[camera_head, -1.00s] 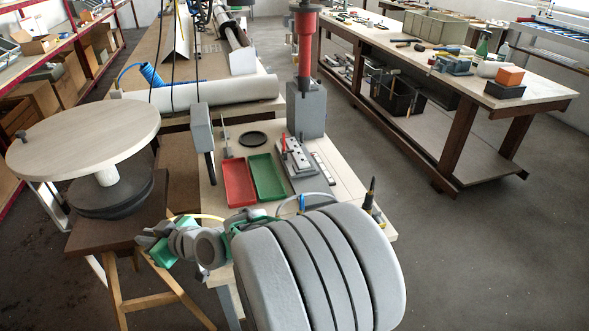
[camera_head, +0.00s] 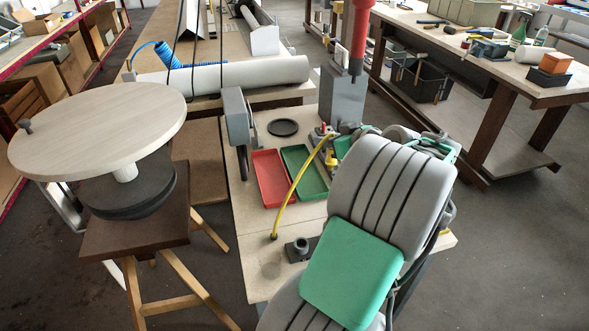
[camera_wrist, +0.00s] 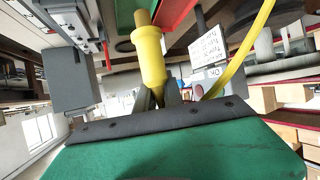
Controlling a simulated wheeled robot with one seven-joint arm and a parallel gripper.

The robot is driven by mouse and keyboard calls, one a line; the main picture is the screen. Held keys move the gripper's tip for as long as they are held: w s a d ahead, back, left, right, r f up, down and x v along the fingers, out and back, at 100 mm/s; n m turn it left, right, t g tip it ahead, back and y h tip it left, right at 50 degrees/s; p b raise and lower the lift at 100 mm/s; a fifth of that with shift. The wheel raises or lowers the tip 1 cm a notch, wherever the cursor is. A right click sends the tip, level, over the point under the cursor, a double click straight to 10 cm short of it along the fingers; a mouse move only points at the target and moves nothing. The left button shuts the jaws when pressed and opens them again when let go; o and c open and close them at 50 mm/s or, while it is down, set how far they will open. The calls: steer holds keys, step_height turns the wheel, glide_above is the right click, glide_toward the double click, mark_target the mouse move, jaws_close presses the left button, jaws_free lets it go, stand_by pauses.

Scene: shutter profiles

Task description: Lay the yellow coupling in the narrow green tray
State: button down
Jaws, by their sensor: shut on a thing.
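The yellow coupling (camera_wrist: 151,60) is a stepped cylinder with a darker tip. My gripper (camera_wrist: 160,97) is shut on its near end, and the coupling sticks out beyond the fingertips in the wrist view. In the head view a small yellow piece (camera_head: 331,160), seemingly the coupling, shows right of the narrow green tray (camera_head: 304,172), and my arm hides most of the gripper. The green tray lies on the bench beside a red tray (camera_head: 269,178) and looks empty. Part of it seems to show at the top of the wrist view (camera_wrist: 126,12).
A grey press with a red column (camera_head: 345,95) stands behind the trays. A grey upright box (camera_head: 238,118) stands left of them, with a black disc (camera_head: 283,128) behind. A yellow hose (camera_head: 295,185) arches across the trays' right side. A round table (camera_head: 95,125) is at left.

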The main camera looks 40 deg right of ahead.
steer(key=w+d+f+p, duration=0.1)
steer(key=w+f, duration=0.3)
steer(key=w+d+f+p, duration=0.1)
steer(key=w+f, duration=0.3)
steer(key=w+d+f+p, duration=0.1)
steer(key=w+f, duration=0.3)
steer(key=shift+w+f, duration=0.35)
steer(key=shift+w, duration=0.05)
steer(key=shift+f, duration=0.35)
steer(key=c, duration=1.5)
jaws_free()
steer(key=shift+r, duration=0.1)
steer(key=shift+o, duration=0.2)
